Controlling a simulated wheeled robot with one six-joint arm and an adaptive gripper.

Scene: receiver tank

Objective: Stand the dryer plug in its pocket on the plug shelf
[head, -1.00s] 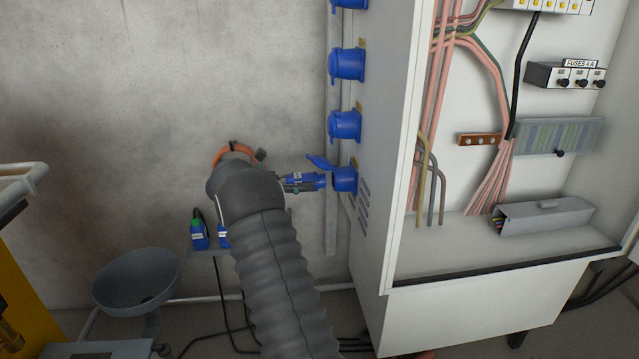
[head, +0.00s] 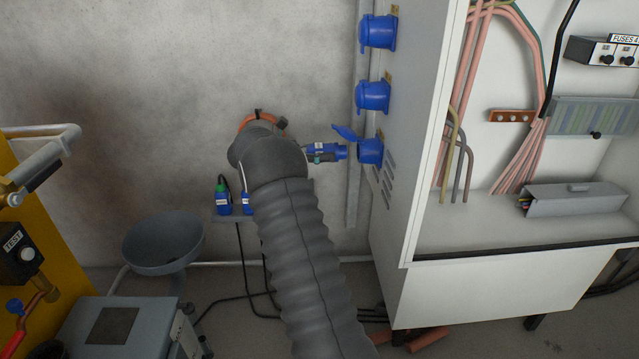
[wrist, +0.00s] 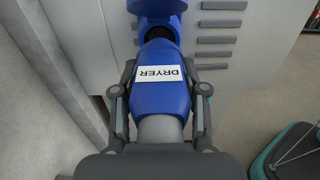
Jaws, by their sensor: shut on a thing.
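The dryer plug (wrist: 162,88) is blue with a white label reading DRYER. My gripper (wrist: 160,95) is shut on it, one finger on each side. In the head view the plug (head: 340,152) lies about level, its front end pointing right at the lowest blue socket (head: 371,151), whose lid is raised. In the wrist view the plug's front is close to the dark socket opening; I cannot tell whether they touch. The plug shelf (head: 232,217) is on the wall, low and left of my gripper, partly hidden by my arm. The dryer's pocket cannot be made out.
A blue plug with a green band (head: 222,199) stands on the shelf, another blue plug (head: 246,203) beside it. More blue sockets (head: 373,97) sit above on the cabinet side (head: 410,130). A grey funnel (head: 163,240) is at lower left. Cables hang below the shelf.

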